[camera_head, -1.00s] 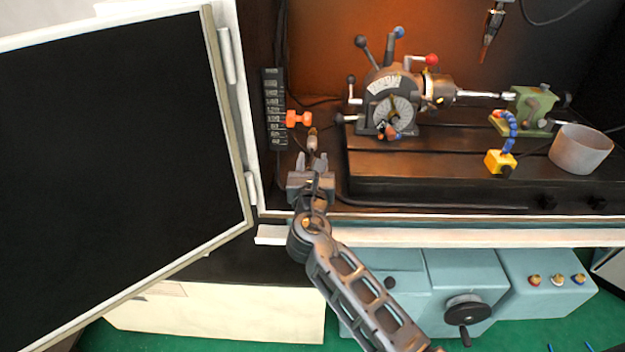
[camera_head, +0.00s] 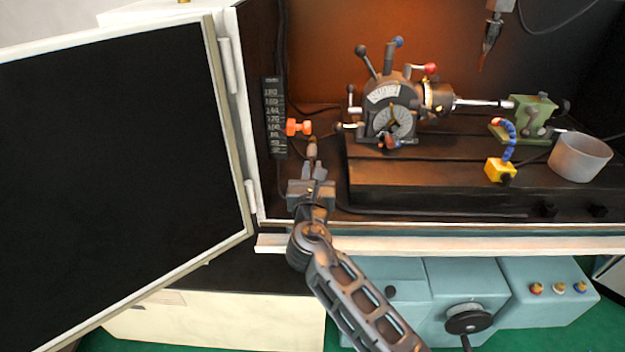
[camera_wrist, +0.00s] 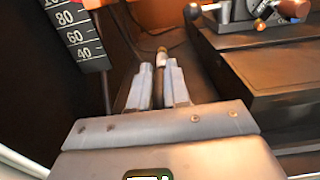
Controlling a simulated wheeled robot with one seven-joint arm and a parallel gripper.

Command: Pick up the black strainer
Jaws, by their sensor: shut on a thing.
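My gripper (camera_head: 314,172) is inside the machine enclosure, left of the dark slotted bed. In the wrist view, my gripper (camera_wrist: 159,72) has its two grey fingers shut on a slim dark upright piece, which I take as the black strainer (camera_wrist: 161,57). Its pale collar and brownish tip stick out beyond the fingertips. The tip of the black strainer also shows in the head view (camera_head: 312,148), just above the fingers. Its lower part is hidden by the fingers and the gripper body.
A black scale (camera_head: 273,118) with an orange knob (camera_head: 297,127) hangs left of my gripper. The dark bed (camera_head: 440,180) bears an indexing chuck (camera_head: 390,108), a green tailstock (camera_head: 530,115), a yellow block (camera_head: 499,170) and a grey cup (camera_head: 579,157). The open door (camera_head: 234,120) stands at left.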

